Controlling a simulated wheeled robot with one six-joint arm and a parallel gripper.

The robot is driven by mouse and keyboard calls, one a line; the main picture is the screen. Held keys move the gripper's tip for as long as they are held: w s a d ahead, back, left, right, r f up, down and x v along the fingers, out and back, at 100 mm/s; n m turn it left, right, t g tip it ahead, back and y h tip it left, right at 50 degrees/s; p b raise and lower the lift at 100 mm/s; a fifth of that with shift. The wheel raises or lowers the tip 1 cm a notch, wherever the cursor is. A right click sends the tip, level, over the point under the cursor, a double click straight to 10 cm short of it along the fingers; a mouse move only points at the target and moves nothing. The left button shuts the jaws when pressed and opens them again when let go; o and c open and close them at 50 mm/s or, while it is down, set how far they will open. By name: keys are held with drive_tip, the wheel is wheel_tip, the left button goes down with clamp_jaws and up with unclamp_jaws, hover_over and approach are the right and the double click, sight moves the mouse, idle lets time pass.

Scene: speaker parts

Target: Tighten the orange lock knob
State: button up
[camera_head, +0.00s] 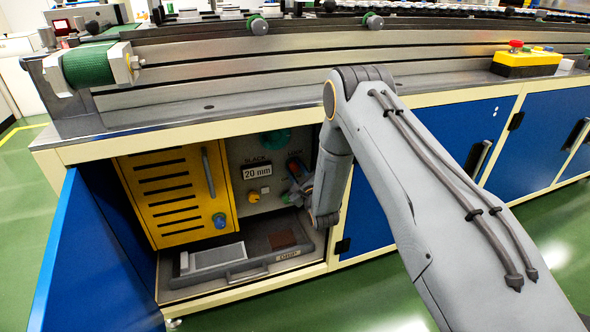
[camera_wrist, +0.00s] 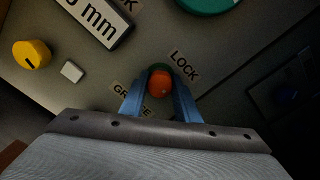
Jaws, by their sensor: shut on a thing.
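The orange lock knob (camera_wrist: 160,84) sits on the grey panel (camera_wrist: 85,77) below the LOCK label (camera_wrist: 184,64) in the wrist view. My gripper (camera_wrist: 160,92) is shut on the knob, with one blue finger on each side of it. In the head view my gripper (camera_head: 301,190) reaches into the open cabinet at the panel's right side. The fingers and my arm hide most of the knob there. How far the knob is turned cannot be told.
A yellow slotted box (camera_head: 172,190) with a blue knob stands left of the panel. A yellow dial (camera_wrist: 31,54), a white button (camera_wrist: 72,71) and a green wheel (camera_wrist: 208,3) are nearby. A tray (camera_head: 240,268) lies below. The blue door (camera_head: 90,270) stands open.

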drive_tip(key=o, duration=1.1)
drive_tip(key=shift+s+f, duration=0.1)
drive_tip(key=shift+c, duration=0.2)
drive_tip(key=p+v, duration=0.1)
drive_tip(key=v, duration=0.6)
drive_tip(key=shift+s, duration=0.4)
drive_tip(key=shift+d, duration=0.15)
